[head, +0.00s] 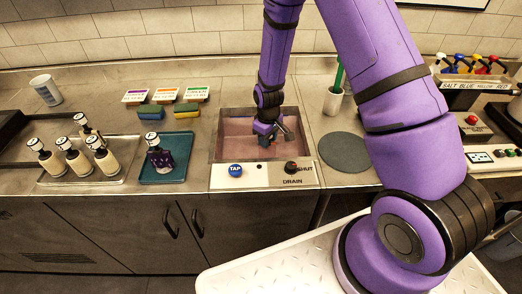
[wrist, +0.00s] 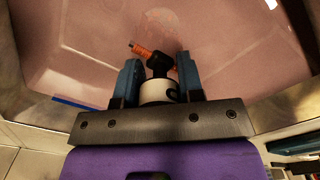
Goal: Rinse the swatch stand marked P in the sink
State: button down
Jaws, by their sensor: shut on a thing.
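My gripper (head: 275,141) reaches down into the sink (head: 216,146), which holds pinkish liquid or has a pinkish floor. In the wrist view its two blue fingers (wrist: 158,75) are shut on a swatch stand (wrist: 158,92) by its white cap. A dark mark on the cap is partly hidden, so I cannot read the letter. Beyond the cap are a black neck and an orange ribbed piece (wrist: 143,49). Its lower part is hard to make out. Another stand (head: 161,158), with a dark purple body, stands on the teal tray (head: 185,172).
Several cream stands (head: 78,163) stand on a metal tray (head: 116,177) at left. A blue TAP button (head: 235,170) and a DRAIN knob (head: 291,166) by the word SHUT are on the sink's front. A grey round mat (head: 344,152) lies bare at right; a cup (head: 333,102) stands behind it.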

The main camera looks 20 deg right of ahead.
notch_tip(320, 180, up, 15)
dwell(1.5)
jog(key=shift+f, duration=0.1)
dwell(0.9)
